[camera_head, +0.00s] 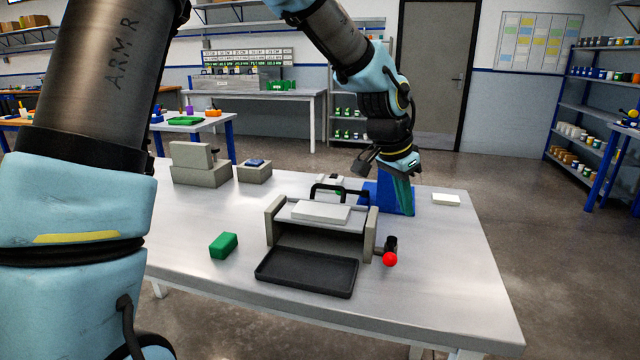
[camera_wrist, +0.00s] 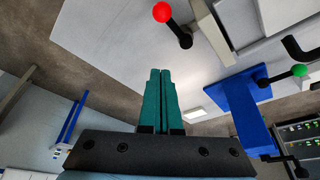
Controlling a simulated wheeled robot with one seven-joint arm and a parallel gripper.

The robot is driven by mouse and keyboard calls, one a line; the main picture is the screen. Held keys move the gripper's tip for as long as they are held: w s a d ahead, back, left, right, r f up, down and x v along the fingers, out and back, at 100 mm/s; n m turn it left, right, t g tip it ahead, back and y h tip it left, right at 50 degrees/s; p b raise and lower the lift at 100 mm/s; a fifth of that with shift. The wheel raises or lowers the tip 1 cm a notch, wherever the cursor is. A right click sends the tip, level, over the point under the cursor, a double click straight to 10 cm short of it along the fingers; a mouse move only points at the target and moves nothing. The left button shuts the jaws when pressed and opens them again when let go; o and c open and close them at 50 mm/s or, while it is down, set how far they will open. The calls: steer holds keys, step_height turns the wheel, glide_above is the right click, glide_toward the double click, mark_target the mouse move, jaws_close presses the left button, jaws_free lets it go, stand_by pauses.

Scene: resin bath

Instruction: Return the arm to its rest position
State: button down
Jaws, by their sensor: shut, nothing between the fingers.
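My arm reaches over the far right part of the grey table (camera_head: 190,262). My gripper (camera_head: 408,208) points down in the head view, its teal fingers in front of or beside a blue stand (camera_head: 384,196). I cannot tell whether they touch it. In the wrist view my gripper (camera_wrist: 160,75) shows its two teal fingers side by side, shut and empty. The blue stand (camera_wrist: 245,110) is to their right there.
A grey device with a black handle (camera_head: 328,188), a black tray (camera_head: 305,271) and a red-knobbed lever (camera_head: 390,259) occupies the table's middle. A green block (camera_head: 223,245) lies left of it. A small white block (camera_head: 446,199) lies right of the gripper. The front right tabletop is clear.

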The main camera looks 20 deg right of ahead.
steer(key=w+a+f+n+t+y, duration=0.1)
steer(key=w+a+n, duration=0.25)
steer(key=a, duration=0.75)
steer(key=w+a+f+n+y, duration=0.1)
steer(key=w+a+f+n, duration=0.2)
steer(key=a, duration=0.7)
steer(key=s+a+n+y, duration=0.1)
steer(key=a+n, duration=0.3)
steer(key=a, duration=0.7)
steer(key=s+a+f+n, duration=0.1)
steer(key=s+a+n, duration=0.2)
steer(key=a, duration=0.8)
steer(key=shift+s+n+y, duration=0.3)
steer(key=shift+n+y, duration=0.1)
steer(key=shift+n, duration=0.45)
